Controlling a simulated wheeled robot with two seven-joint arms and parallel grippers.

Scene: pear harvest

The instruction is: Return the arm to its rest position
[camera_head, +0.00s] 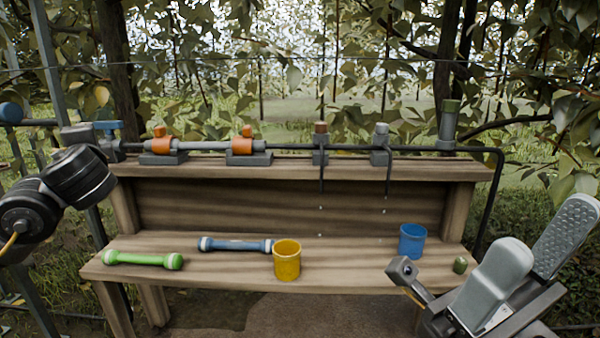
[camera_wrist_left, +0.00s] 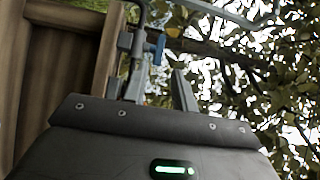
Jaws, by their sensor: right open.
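My right gripper (camera_head: 546,236) is at the lower right of the head view. Its two grey pads stand apart, with nothing between them. In the left wrist view my left gripper (camera_wrist_left: 160,82) shows two grey fingers apart with no object held. A blue valve handle (camera_wrist_left: 155,46) shows beyond them.
The wooden bench (camera_head: 225,275) carries a green bar (camera_head: 143,260), a blue bar (camera_head: 236,245) and a yellow cup (camera_head: 287,260). A pipe with orange clamps (camera_head: 161,144) runs along its upper shelf (camera_head: 300,168). Posts and foliage stand behind. The bench's front middle is clear.

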